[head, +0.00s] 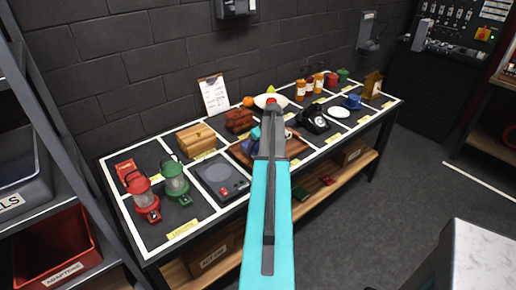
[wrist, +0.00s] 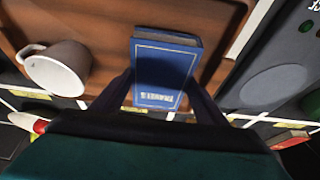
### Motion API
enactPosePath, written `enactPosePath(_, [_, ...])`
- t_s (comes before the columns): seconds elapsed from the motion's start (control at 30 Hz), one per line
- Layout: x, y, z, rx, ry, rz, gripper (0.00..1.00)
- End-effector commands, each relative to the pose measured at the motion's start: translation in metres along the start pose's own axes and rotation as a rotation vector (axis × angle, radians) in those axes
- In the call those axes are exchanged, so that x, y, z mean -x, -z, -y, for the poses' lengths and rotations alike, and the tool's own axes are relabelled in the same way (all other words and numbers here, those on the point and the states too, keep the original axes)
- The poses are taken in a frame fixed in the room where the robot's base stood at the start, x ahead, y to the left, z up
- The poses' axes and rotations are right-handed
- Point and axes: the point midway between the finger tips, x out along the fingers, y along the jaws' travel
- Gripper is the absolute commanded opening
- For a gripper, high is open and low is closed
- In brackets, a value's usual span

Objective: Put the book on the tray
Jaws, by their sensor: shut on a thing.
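A blue book (wrist: 165,65) with gold lines and lettering on its cover is between the two fingers of my gripper (wrist: 161,80) in the wrist view. My gripper is shut on it. The brown wooden tray (wrist: 105,18) is under and around the book in that view. I cannot tell whether the book touches the tray or hangs just above it. In the head view, the tray (head: 238,153) lies mid-table, and my arm hides much of it and of the gripper.
A white mug (wrist: 62,68) is at the left in the wrist view. In the head view, a black scale-like device (head: 220,178) is left of the tray and a black telephone (head: 314,121) is right. Red (head: 143,197) and green (head: 174,181) lanterns stand near the table's left end.

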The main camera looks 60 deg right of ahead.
Motion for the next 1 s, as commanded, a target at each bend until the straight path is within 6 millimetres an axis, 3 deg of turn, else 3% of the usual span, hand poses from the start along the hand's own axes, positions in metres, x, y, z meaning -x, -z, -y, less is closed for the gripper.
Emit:
enactPosePath(0.2, [-0.011, -0.004, 0.0, 0.0, 0.0, -0.001, 0.38])
enactPosePath(0.67, [-0.016, -0.007, -0.001, 0.0, -0.001, -0.001, 0.38])
enactPosePath(0.7, [-0.015, -0.006, -0.001, 0.0, -0.001, -0.001, 0.74])
enactPosePath(0.77, [-0.015, -0.006, -0.001, 0.0, -0.001, -0.001, 0.84])
enactPosePath(1.0, [-0.015, -0.006, -0.001, 0.0, -0.001, -0.001, 0.86])
